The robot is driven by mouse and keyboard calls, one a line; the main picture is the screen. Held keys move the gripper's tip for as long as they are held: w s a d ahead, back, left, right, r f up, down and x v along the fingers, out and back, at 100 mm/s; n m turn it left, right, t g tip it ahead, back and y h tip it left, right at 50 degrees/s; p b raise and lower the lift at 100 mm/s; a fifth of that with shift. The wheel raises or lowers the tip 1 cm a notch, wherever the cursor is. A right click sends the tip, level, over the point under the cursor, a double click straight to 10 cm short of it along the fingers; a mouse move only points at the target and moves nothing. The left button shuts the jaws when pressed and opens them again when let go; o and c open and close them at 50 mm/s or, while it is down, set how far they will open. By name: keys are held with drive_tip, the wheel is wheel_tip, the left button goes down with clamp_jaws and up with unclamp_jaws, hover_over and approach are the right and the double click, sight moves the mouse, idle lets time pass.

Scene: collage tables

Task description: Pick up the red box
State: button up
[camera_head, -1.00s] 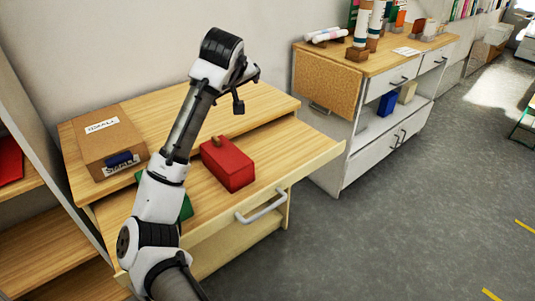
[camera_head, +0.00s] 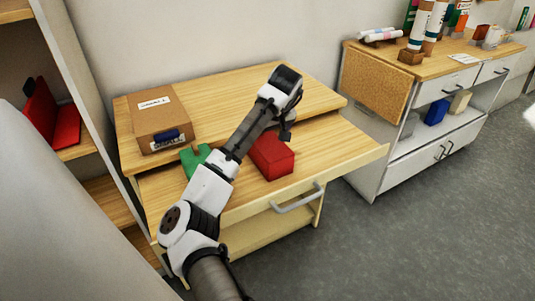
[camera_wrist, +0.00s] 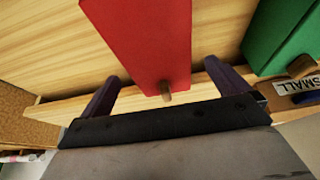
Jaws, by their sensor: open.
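The red box (camera_head: 275,158) sits on the pulled-out lower wooden surface of the desk. In the wrist view the red box (camera_wrist: 140,38) has a small wooden knob at its near end, and this end appears between my two fingers. My gripper (camera_wrist: 162,72) is open with nothing held. In the head view my gripper (camera_head: 286,133) is just above or beside the box's far part; my arm hides some of the box. The remaining gap between fingers and box is hard to tell.
A green box (camera_head: 192,160) lies left of the red box, partly behind my arm. A cardboard box (camera_head: 160,122) labelled SMALL stands on the upper desktop. The desk's front handle (camera_head: 298,198) sticks out. A white cabinet (camera_head: 390,165) stands to the right, across a gap.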

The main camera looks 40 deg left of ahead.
sight(267, 141)
drive_tip(key=x, duration=0.1)
drive_tip(key=p+x, duration=0.1)
drive_tip(key=x, duration=0.3)
drive_tip(key=shift+s+d+f, duration=0.1)
drive_tip(key=shift+d, duration=0.3)
drive_tip(key=shift+c, duration=0.4)
drive_tip(key=c, duration=1)
drive_tip(key=shift+o, duration=0.2)
